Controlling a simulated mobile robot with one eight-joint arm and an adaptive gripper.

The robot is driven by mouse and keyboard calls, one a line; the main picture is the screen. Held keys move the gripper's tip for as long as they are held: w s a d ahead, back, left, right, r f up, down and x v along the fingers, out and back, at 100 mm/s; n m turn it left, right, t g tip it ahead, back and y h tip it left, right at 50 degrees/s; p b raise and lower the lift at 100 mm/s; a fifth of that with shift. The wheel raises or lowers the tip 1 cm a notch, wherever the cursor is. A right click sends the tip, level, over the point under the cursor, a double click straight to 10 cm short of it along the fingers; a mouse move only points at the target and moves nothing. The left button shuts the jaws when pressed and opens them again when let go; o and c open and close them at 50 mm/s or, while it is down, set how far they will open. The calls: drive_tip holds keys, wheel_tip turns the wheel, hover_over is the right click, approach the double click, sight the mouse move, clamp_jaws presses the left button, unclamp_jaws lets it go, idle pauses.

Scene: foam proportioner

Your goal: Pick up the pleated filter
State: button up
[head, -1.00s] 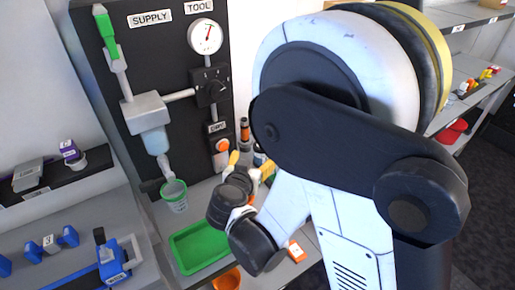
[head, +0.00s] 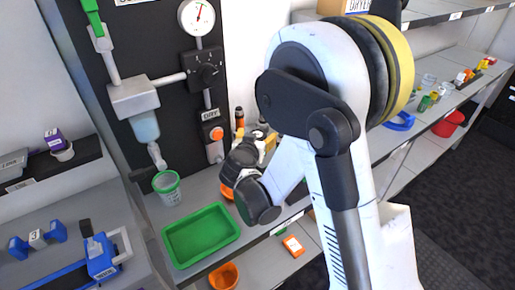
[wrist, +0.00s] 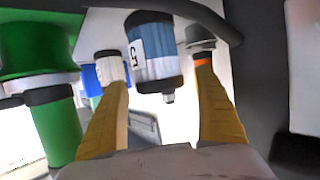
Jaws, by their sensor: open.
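In the wrist view my gripper (wrist: 160,72) is open, its two yellow fingers spread apart. A white ribbed piece (wrist: 110,67), which looks like the pleated filter, shows at the tip of the left finger; I cannot tell whether they touch. A blue and black cylinder (wrist: 155,52) with a white label and small metal nipple shows between the fingertips, seemingly beyond them. In the head view my gripper (head: 268,142) is beside the black board, largely hidden by my wrist. I cannot make out the filter there.
Green parts (wrist: 52,100) stand close at the wrist view's left, and a grey cap (wrist: 202,38) by the right fingertip. In the head view a green tray (head: 202,236), a green-rimmed cup (head: 168,188) and an orange bin (head: 226,276) are near the bench front.

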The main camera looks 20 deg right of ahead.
drive_tip(key=c, duration=1.3)
drive_tip(key=shift+c, duration=0.2)
